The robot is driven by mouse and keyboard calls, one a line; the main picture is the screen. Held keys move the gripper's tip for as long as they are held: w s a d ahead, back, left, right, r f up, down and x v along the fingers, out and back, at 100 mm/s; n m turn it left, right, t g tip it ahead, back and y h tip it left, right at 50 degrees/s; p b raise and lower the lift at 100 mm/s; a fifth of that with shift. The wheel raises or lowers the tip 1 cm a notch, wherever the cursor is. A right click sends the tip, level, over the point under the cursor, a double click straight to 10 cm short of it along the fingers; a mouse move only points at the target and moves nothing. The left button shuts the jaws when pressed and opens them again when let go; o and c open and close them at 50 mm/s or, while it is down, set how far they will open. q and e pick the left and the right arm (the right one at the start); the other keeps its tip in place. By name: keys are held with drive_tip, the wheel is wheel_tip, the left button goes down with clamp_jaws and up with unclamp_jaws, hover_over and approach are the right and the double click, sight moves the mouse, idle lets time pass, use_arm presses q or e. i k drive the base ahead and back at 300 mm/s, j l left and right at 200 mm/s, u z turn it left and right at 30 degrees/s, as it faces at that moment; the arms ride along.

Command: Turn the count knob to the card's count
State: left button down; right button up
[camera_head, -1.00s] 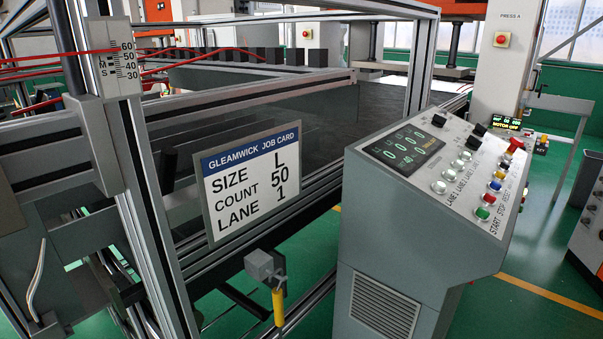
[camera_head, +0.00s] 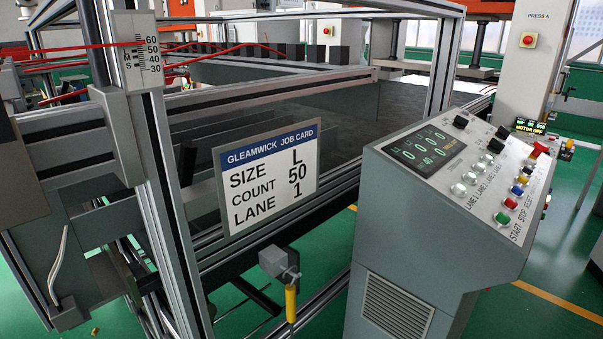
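The job card (camera_head: 268,172) hangs on the frame rail and reads size L, count 50, lane 1. The grey console (camera_head: 415,240) stands to its right. Its sloped top has a dark display (camera_head: 425,150) with small green digits, too small to read surely. Black knobs stand along its upper part: one at the back (camera_head: 461,121), one at the right (camera_head: 502,132) and one nearer (camera_head: 495,146). I cannot tell which is the count knob, and their pointer settings are not readable. Neither of my grippers is in view.
Clear lane buttons (camera_head: 471,178) and a green button (camera_head: 501,218) sit on the console, with a red mushroom button (camera_head: 540,149) at its back right. A yellow handle (camera_head: 291,303) hangs below the card. A scale plate (camera_head: 137,50) is at upper left. Green floor is open right of the console.

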sight(496, 146)
drive_tip(key=l+u, duration=0.15)
drive_tip(key=u, duration=0.25)
drive_tip(key=i+l+u, duration=0.1)
drive_tip(key=u, duration=0.25)
drive_tip(key=l+u, duration=0.25)
drive_tip(key=u, duration=0.15)
drive_tip(key=l+u, duration=0.15)
drive_tip(key=l, duration=0.3)
drive_tip(key=k+l+u, duration=0.2)
drive_tip(key=l, duration=0.25)
drive_tip(key=l+u, duration=0.15)
drive_tip(key=l, duration=0.3)
drive_tip(key=k+l+u, duration=0.15)
drive_tip(key=l, duration=0.25)
drive_tip(key=k+l+u, duration=0.2)
drive_tip(key=l, duration=0.2)
